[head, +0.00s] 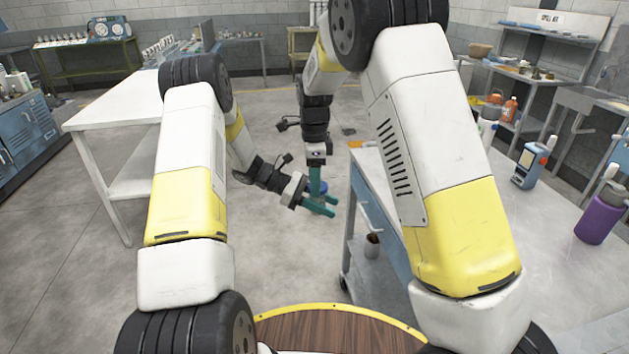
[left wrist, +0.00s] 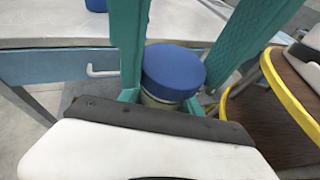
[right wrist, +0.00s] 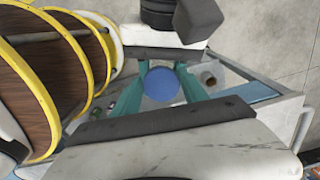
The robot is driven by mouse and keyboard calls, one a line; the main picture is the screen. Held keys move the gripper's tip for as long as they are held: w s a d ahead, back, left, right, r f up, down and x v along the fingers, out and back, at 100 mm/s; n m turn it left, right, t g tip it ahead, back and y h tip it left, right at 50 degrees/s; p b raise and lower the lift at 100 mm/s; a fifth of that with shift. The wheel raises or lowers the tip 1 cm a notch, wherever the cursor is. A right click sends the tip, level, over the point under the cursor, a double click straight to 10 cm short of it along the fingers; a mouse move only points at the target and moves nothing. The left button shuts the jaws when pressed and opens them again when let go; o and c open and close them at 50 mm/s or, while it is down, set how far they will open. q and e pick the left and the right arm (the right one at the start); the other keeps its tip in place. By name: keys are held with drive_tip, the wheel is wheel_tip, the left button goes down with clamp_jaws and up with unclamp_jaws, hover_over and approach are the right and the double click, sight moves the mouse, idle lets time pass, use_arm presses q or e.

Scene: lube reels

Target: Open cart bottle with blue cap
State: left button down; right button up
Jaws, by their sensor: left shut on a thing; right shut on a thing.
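The bottle with the blue cap (head: 321,187) is mostly hidden between my two grippers in the head view, beside the right-hand table. The left wrist view shows its round blue cap (left wrist: 173,72) over a pale body (left wrist: 158,101). My left gripper (head: 325,206) comes in from the side and is shut on the bottle body, with teal fingers on both sides. My right gripper (head: 317,190) points down from above and is shut on the blue cap, which shows between its fingers in the right wrist view (right wrist: 162,84).
The right-hand table (head: 520,240) is close to the grippers; a purple bottle (head: 600,218) and a blue-and-white device (head: 530,165) stand on it. A small brown-topped container (head: 371,246) sits on its lower shelf. A white table (head: 120,105) stands left, with open floor between.

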drive_tip(key=o, duration=1.5)
drive_tip(key=shift+s, duration=0.2)
drive_tip(key=shift+o, duration=0.2)
wheel_tip(320, 180, up, 4)
drive_tip(key=shift+w+r, duration=0.1)
drive_tip(key=shift+r, duration=0.1)
drive_tip(key=shift+o, duration=0.5)
drive_tip(key=shift+w+d+r+n, duration=0.1)
drive_tip(key=shift+d+r+n, duration=0.15)
drive_tip(key=shift+r, duration=0.55)
drive_tip(key=shift+w+d+r+n, duration=0.15)
drive_tip(key=shift+r+n, duration=0.2)
drive_tip(key=shift+r, duration=0.45)
wheel_tip(320, 180, down, 8)
drive_tip(key=shift+r, duration=0.1)
